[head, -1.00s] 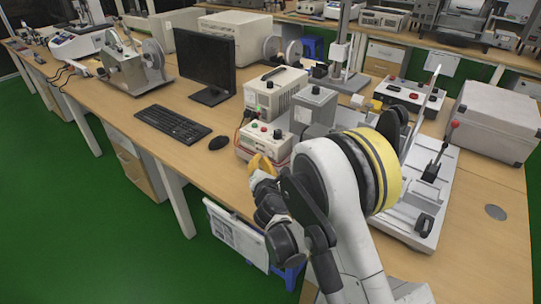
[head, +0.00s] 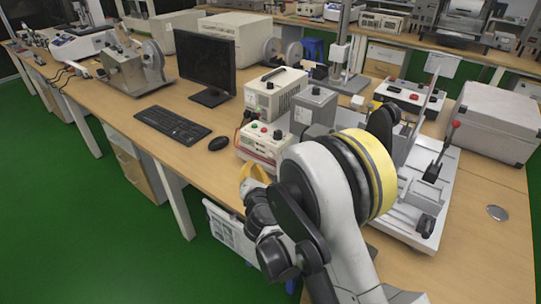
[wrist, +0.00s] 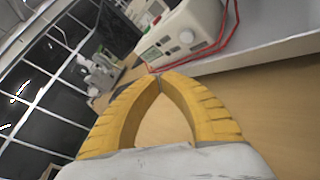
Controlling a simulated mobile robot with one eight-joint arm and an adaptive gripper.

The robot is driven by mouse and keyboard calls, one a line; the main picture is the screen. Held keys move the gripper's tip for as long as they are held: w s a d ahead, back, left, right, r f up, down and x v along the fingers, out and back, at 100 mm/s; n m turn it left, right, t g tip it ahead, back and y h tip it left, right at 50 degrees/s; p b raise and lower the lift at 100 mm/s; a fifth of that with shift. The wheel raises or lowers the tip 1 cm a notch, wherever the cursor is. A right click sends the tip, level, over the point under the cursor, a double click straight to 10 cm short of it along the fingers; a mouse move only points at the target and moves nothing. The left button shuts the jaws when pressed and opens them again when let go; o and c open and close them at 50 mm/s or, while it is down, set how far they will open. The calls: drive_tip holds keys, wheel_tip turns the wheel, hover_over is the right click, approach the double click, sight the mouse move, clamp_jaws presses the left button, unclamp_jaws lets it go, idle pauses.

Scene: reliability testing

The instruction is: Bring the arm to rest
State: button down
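My gripper (head: 254,172) has yellow fingers and is at the front edge of the wooden bench, in front of the white power unit with coloured knobs. In the wrist view the fingers of my gripper (wrist: 160,76) meet at their tips, with nothing held between them. My white and grey arm with its yellow band (head: 376,172) is folded in the lower middle of the head view and hides part of the bench behind it.
The power unit (head: 265,142) with red leads is close beyond my gripper. A keyboard (head: 172,124), mouse (head: 218,143) and monitor (head: 207,65) stand to the left. A lever fixture (head: 422,195) is to the right. Green floor (head: 85,220) is open at lower left.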

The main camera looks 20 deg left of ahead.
drive_tip(key=w+d+r+m+h, duration=0.1)
drive_tip(key=d+r+m+h, duration=0.1)
drive_tip(key=d+r+m, duration=0.4)
drive_tip(key=w+d+r+m+h, duration=0.2)
drive_tip(key=d+r+m, duration=0.15)
drive_tip(key=d, duration=0.55)
drive_tip(key=s+d+r+m+g+h, duration=0.1)
drive_tip(key=s+d+r+m, duration=0.25)
drive_tip(key=d, duration=0.35)
drive_tip(key=s+d+r+m+g+h, duration=0.2)
drive_tip(key=d+m, duration=0.2)
drive_tip(key=d, duration=0.2)
drive_tip(key=s+d+r+m+g, duration=0.1)
drive_tip(key=s+d+m+g, duration=0.1)
drive_tip(key=s+d+m, duration=0.65)
drive_tip(key=s+d+f+m+g, duration=0.1)
drive_tip(key=s+d+m, duration=0.2)
drive_tip(key=s, duration=0.6)
drive_tip(key=s+d+f+m+g, duration=0.2)
drive_tip(key=s+d+m, duration=0.1)
drive_tip(key=s, duration=0.5)
drive_tip(key=shift+s+m+y, duration=0.3)
drive_tip(key=shift+s+m, duration=0.05)
drive_tip(key=shift+m, duration=0.5)
